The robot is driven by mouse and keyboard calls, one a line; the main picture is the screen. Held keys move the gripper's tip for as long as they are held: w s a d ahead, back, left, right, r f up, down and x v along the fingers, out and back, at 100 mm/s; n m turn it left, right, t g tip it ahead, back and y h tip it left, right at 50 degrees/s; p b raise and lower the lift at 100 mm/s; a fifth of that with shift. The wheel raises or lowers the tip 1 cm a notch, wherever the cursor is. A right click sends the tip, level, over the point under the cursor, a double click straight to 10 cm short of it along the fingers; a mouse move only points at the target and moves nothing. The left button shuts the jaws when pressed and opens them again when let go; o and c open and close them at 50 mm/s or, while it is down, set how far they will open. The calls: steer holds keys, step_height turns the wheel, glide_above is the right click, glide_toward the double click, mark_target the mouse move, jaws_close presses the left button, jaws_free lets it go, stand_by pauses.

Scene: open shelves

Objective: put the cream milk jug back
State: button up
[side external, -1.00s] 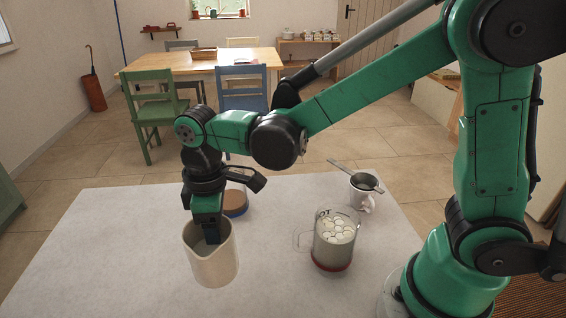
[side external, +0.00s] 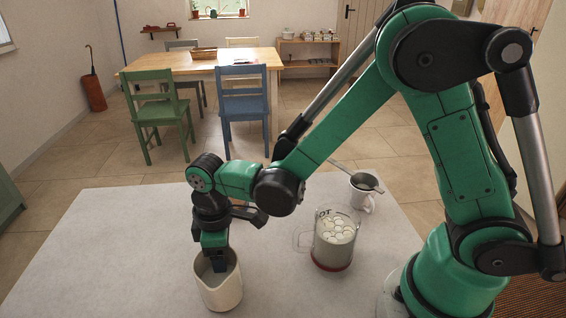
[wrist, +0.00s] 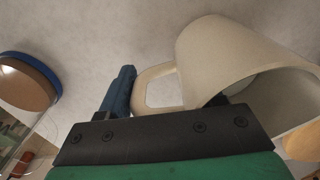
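The cream milk jug (side external: 221,292) is near the front of the pale tabletop in the side view, its mouth upward. In the wrist view the jug (wrist: 205,60) is at the right, with its handle (wrist: 142,90) toward the left. My gripper (side external: 218,266) is over and partly inside its mouth. The blue finger (wrist: 120,92) lies against the outer side of the handle. The other finger is mostly hidden at the rim.
A glass jug with a red base (side external: 333,245) and white round pieces stands right of the gripper. A white mug with a dark strainer (side external: 363,190) stands behind it. A brown-and-blue round thing (wrist: 28,82) shows in the wrist view. The table's left side (side external: 100,250) is clear.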

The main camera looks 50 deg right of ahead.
steer(key=o, duration=0.3)
steer(key=shift+r, duration=0.1)
step_height(320, 180, up, 11)
steer(key=shift+d+r, duration=0.1)
steer(key=shift+r, duration=0.3)
steer(key=s+d+m+t, duration=0.4)
steer(key=d+m+t, duration=0.3)
steer(key=d, duration=0.4)
steer(key=shift+s+d+r+m, duration=0.25)
steer(key=shift+s+r+m, duration=0.05)
steer(key=shift+m, duration=0.6)
